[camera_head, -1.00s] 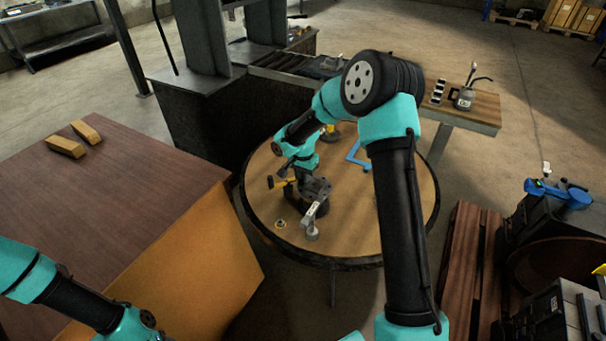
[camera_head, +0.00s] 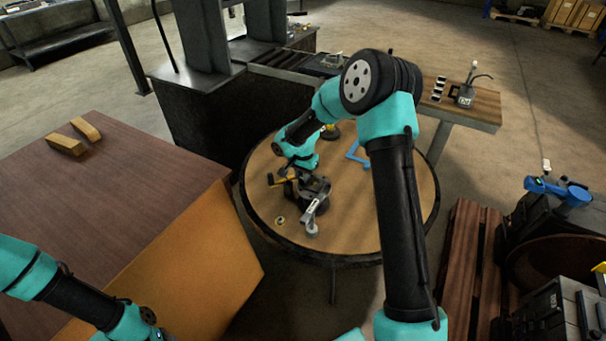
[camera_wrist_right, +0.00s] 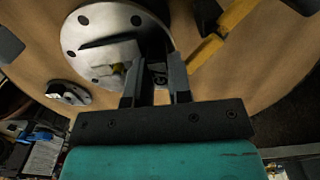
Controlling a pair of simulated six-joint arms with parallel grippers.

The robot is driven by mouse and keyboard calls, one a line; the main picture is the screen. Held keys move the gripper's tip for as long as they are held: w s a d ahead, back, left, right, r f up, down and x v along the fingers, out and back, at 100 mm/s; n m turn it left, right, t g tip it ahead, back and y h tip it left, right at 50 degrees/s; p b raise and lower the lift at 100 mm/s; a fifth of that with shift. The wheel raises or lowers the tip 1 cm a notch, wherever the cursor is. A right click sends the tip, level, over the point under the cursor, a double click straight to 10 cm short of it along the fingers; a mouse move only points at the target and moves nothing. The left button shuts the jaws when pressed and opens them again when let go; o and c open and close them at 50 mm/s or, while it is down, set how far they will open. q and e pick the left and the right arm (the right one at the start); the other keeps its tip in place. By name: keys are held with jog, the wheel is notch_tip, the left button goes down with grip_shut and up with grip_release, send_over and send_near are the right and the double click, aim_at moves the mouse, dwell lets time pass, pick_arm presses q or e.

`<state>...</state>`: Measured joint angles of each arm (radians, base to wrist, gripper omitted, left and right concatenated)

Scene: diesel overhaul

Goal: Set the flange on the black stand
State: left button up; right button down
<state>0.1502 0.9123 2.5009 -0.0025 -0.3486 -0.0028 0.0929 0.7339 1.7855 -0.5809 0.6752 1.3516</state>
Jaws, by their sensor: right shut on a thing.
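The flange (camera_wrist_right: 92,22) is a round grey metal disc with bolt holes, large at the upper left of the right wrist view. My right gripper (camera_wrist_right: 157,72) overlaps its right side, with the fingers shut on it near the centre. In the head view, my right gripper (camera_head: 312,190) is low over the round table, among dark parts, and the flange is hard to make out there. A dark body shows behind the flange's right edge; I cannot tell whether it is the black stand or whether the flange touches it. My left gripper is out of view.
The round wooden table (camera_head: 405,215) has free room on its right. A blue angled part (camera_head: 357,152) lies at its back. A small round part (camera_head: 279,220) lies near its front left edge. A yellow bar (camera_wrist_right: 237,14) is close to the right finger. A brown bench (camera_head: 130,190) stands left.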

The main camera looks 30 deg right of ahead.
dwell(0.3)
jog(key=c, duration=0.6)
grip_release()
jog(key=shift+o, duration=0.2)
jog(key=shift+r, duration=4.5)
